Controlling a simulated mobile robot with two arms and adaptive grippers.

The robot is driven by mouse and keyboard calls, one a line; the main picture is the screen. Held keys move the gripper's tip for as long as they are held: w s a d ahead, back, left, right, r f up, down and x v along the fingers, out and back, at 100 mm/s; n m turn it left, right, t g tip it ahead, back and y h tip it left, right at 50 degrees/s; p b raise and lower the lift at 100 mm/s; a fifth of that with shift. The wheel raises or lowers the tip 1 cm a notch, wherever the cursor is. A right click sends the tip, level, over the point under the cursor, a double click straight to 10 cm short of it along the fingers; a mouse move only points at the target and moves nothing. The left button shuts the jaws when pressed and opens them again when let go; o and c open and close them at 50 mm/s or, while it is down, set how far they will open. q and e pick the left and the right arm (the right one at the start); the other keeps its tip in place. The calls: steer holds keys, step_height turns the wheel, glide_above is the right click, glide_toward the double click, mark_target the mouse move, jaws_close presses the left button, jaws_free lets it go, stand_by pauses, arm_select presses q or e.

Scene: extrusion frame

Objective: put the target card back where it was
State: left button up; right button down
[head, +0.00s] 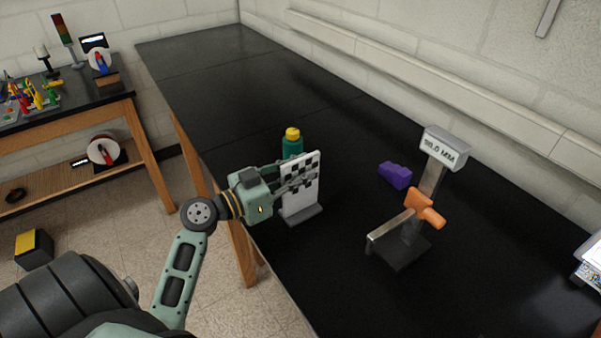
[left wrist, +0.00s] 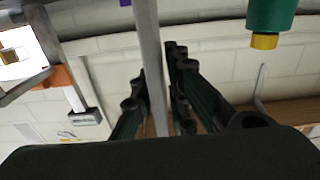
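The target card (head: 300,189) is an upright white plate with a black-and-white checker pattern and a grey foot. It is at the bench's near left edge in the head view. My left gripper (head: 291,180) reaches it from the left, with one finger across the checkered face. In the left wrist view the card shows edge-on as a grey strip (left wrist: 151,60), with the fingers (left wrist: 158,85) close on both sides, shut on it. I cannot tell whether the foot touches the bench. My right gripper is not in view.
A green bottle with a yellow cap (head: 292,145) stands right behind the card. A height gauge (head: 410,215) with an orange slider and a purple block (head: 395,175) stand to the right. The black bench (head: 230,80) is clear toward the back.

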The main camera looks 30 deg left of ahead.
arm_select(q)
steer(key=shift+o, duration=0.9)
steer(key=shift+s+a, duration=0.1)
steer(key=shift+s, duration=0.15)
steer(key=b+v, duration=0.5)
steer(key=v, duration=0.6)
steer(key=shift+s, duration=0.25)
